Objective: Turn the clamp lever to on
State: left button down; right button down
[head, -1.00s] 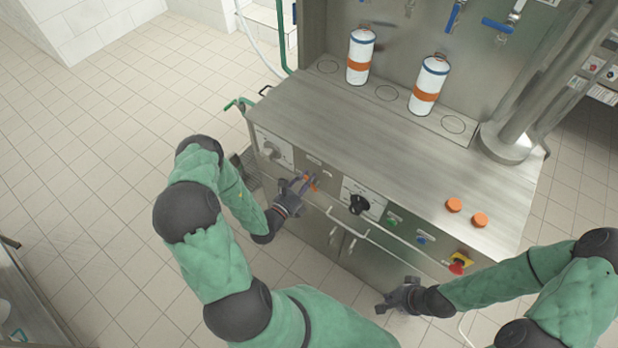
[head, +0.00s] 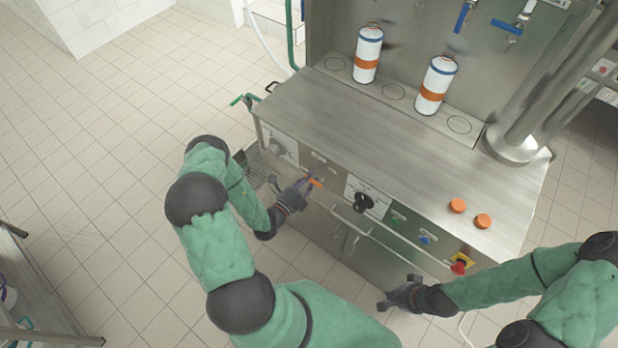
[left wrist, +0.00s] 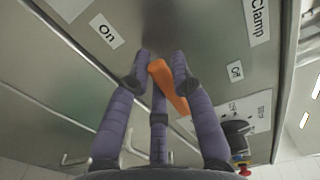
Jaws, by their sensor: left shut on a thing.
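The orange clamp lever (head: 316,182) is on the front panel of the steel machine, left of the black knob. In the left wrist view the lever (left wrist: 168,85) slants from upper left to lower right, between the "On" label (left wrist: 106,30) at upper left and the "Off" label (left wrist: 235,71) at right. My left gripper (left wrist: 159,66) is shut on the lever, a finger on each side; it also shows in the head view (head: 304,187). My right gripper (head: 392,300) hangs low at the machine's front right, empty, its fingers apparently spread.
A black rotary knob (head: 364,202), a green button (head: 397,218), a blue button (head: 425,239) and a red stop button (head: 459,267) sit along the panel. A rail (head: 385,238) runs below them. Two striped bottles (head: 368,54) stand at the back.

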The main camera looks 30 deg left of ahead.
pick_arm(q)
jog(key=shift+f+n, duration=0.2)
jog(key=shift+n, duration=0.4)
jog(key=c, duration=1.1)
grip_release()
jog(key=shift+o, duration=0.2)
jog(key=s, duration=1.2)
jog(key=shift+a, duration=0.45)
